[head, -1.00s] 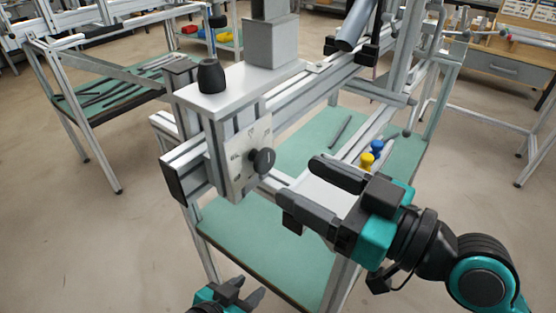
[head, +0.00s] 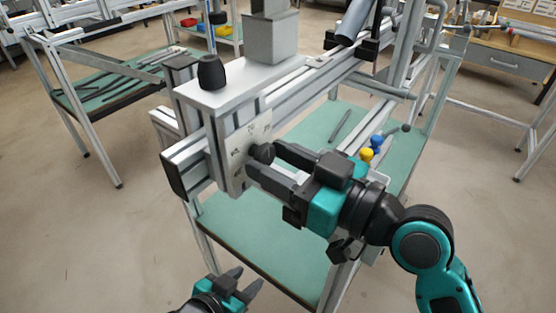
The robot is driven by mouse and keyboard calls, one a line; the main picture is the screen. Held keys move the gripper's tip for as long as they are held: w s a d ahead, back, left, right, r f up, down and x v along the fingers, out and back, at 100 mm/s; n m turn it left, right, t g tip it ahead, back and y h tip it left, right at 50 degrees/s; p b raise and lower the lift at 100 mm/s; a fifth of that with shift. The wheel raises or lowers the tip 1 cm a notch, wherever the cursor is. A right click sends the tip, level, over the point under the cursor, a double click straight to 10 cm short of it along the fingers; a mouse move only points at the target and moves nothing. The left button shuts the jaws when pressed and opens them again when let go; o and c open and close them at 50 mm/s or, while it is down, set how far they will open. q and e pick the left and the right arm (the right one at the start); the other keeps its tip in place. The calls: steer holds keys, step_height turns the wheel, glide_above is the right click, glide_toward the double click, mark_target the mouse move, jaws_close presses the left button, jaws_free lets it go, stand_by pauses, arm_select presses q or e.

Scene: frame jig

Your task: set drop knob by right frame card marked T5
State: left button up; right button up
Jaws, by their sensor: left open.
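A dark round knob (head: 263,153) sticks out from a pale card (head: 238,160) on the front of the frame's clamp block. The card has small marks around the knob, too small to read; my gripper and the knob cover part of it. My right gripper (head: 265,158) reaches in from the right, with its fingertips on either side of the knob. I cannot tell whether they press on it. My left gripper (head: 248,278) is low at the bottom edge, open and empty, well apart from the card.
A black knob (head: 211,73) stands on top of the block's light plate (head: 235,88). Grey rails (head: 300,98) run back to the right. A green shelf (head: 265,245) lies below, with yellow (head: 367,154) and blue (head: 377,141) knobs farther right. Another bench (head: 115,90) stands at left.

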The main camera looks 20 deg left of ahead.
steer(key=c, duration=0.6)
arm_select(q)
steer(key=shift+r, duration=0.1)
arm_select(e)
steer(key=shift+c, duration=0.3)
arm_select(q)
steer(key=shift+r, duration=0.1)
